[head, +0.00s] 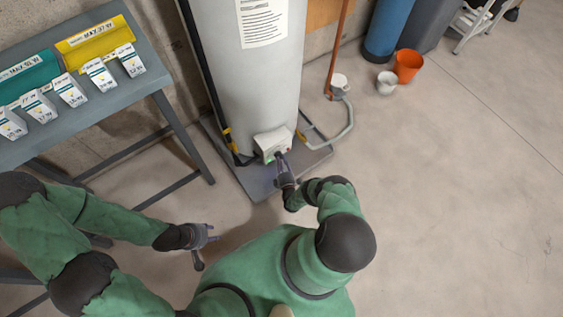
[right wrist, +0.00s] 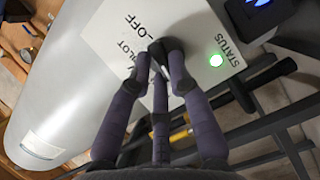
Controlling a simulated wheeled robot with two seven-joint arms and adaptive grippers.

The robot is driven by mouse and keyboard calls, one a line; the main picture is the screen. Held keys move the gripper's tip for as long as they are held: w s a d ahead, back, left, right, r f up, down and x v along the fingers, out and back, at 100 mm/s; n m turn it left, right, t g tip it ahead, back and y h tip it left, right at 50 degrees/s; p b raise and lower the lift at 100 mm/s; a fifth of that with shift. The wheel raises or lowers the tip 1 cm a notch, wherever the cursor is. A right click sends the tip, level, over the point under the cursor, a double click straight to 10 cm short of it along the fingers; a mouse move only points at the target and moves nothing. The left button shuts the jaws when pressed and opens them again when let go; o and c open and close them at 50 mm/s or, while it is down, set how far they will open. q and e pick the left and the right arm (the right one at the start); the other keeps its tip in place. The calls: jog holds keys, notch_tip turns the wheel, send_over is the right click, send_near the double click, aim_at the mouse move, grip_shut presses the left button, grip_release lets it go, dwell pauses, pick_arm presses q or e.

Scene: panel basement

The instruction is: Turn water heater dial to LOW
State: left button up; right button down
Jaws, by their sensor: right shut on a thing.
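The water heater (head: 245,65) is a tall grey cylinder at the top middle of the head view, with a white control box (head: 272,143) low on its front. In the right wrist view the control box (right wrist: 118,30) bears the labels OFF, PILOT and STATUS, and a green light glows by STATUS. The dark dial (right wrist: 158,50) is mostly hidden between my fingers, and I cannot tell its setting. My right gripper (head: 281,160) is shut on the dial; its fingertips also close around it in the right wrist view (right wrist: 158,66). My left gripper (head: 208,247) is open and empty above the floor.
An orange bucket (head: 408,64) is at the back right. The floor at the right is clear.

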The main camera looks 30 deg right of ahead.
jog(key=m, duration=0.1)
jog(key=m+g+y, duration=0.1)
jog(key=m, duration=0.1)
jog(key=shift+d+r, duration=0.15)
jog(key=shift+d, duration=0.05)
jog(key=m+g+y, duration=0.1)
jog(key=m, duration=0.2)
jog(key=shift+d+r+y, duration=0.1)
jog(key=shift+d+y, duration=0.05)
jog(key=shift+y, duration=0.15)
jog(key=shift+d+m+g+y, duration=0.25)
jog(key=shift+m+y, duration=0.7)
jog(key=shift+m, duration=0.45)
jog(key=shift+d+m+g+y, duration=0.1)
jog(key=shift+m+g+y, duration=0.15)
jog(key=shift+m+y, duration=0.95)
jog(key=shift+m+h, duration=0.25)
jog(key=shift+m, duration=0.05)
jog(key=c, duration=1.1)
grip_release()
jog(key=shift+c, duration=0.2)
